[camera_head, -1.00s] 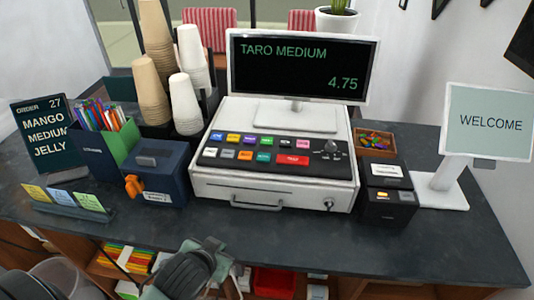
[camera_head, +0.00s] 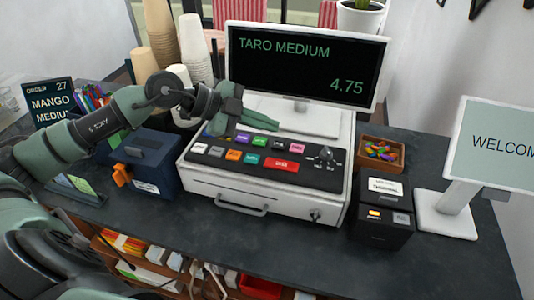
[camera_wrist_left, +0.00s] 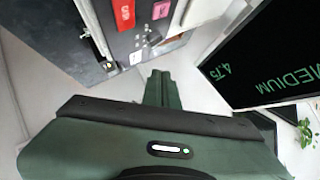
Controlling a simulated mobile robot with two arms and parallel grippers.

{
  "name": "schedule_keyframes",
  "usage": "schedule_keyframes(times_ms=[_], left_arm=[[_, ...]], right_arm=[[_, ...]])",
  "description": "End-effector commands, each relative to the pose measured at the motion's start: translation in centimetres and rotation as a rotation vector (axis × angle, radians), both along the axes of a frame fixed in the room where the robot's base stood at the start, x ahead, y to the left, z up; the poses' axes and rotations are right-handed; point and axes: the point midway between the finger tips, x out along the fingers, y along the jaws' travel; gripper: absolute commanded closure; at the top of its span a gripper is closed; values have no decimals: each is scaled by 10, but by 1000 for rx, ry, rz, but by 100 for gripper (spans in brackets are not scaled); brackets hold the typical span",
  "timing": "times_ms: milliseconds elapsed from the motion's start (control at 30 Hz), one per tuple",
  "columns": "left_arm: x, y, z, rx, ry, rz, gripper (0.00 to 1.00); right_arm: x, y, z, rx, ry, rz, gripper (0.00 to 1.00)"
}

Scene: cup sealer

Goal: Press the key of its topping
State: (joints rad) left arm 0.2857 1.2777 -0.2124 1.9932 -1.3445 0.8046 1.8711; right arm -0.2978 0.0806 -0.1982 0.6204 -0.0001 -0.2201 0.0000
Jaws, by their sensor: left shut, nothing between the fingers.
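The register (camera_head: 270,185) carries a sloped panel of coloured keys (camera_head: 232,155) in two rows, with a wide red key (camera_head: 282,165) at the lower right. The key labels are too small to read. The register display (camera_head: 305,65) reads "TARO MEDIUM 4.75". The order sign (camera_head: 50,103) at the left is partly hidden by my arm; "MANGO" and part of "MEDIUM" show. My left gripper (camera_head: 300,130) is shut and empty, with its fingers pointing right between the key panel and the display, over the rear keys. The left wrist view shows the closed fingers (camera_wrist_left: 160,77). My right gripper is out of view.
Cup stacks (camera_head: 195,50) stand behind my left arm. A dark blue box (camera_head: 150,160) sits left of the register. A small black device (camera_head: 383,215), a candy tray (camera_head: 380,155) and the welcome sign (camera_head: 490,160) are at the right.

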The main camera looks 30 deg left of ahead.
Motion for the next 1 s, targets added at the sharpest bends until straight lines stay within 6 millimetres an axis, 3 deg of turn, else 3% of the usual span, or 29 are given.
schedule_keyframes(times_ms=[33, 100, 233, 667, 1000], left_arm=[[0, 22, -1, 73, 45, 34, 100], [-3, 42, -4, 137, 99, 73, 100], [-6, 60, -6, 186, 146, 112, 100], [-7, 61, -9, 189, 152, 114, 100], [-7, 61, -42, 189, 154, 113, 100]], right_arm=[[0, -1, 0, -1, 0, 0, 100], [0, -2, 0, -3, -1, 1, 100], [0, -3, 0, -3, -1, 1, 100], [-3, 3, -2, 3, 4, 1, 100], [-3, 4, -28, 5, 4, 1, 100]])
